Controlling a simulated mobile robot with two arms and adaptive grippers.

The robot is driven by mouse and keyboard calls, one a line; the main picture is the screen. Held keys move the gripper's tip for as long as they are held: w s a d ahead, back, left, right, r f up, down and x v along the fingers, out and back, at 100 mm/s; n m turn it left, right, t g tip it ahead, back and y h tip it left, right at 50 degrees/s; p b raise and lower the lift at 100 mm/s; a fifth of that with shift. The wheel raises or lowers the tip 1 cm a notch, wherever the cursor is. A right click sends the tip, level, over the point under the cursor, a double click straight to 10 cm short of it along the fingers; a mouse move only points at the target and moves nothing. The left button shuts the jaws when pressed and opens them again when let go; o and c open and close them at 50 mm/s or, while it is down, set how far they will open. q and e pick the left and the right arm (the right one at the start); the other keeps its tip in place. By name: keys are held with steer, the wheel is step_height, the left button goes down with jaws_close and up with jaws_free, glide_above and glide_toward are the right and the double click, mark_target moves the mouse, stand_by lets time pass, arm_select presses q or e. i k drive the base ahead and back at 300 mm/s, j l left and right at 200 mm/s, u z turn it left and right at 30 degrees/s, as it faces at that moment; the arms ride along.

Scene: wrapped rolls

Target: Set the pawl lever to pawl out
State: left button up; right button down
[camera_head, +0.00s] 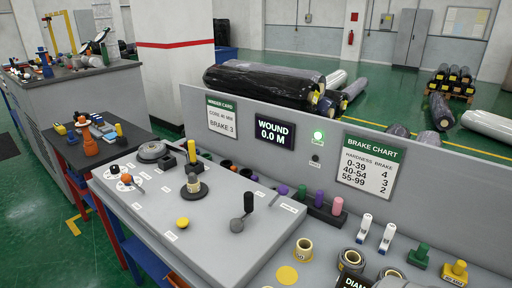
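A grey sloped control panel (150,222) fills the lower middle of the head view. It bears several levers and knobs with small white labels too small to read, so I cannot tell for certain which one is the pawl lever or how it is set. A small lever with black and orange knobs (126,178) is at the panel's left. A black-handled crank (248,201) stands at the right, and an upright knob on a dark round base (193,184) is in the middle. Neither of my grippers shows clearly in this view.
A yellow button (183,222) sits at the panel's front. Behind rises a grey partition with a brake chart (370,165), a wound display (275,132) and a lit green lamp (318,136). Coloured pegs, rolls and blocks crowd the right bench. A dark side table (75,150) stands left.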

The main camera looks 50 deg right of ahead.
mark_target(283, 190)
steer(key=z, duration=1.7)
steer(key=k+u, duration=0.1)
steer(key=k, duration=0.15)
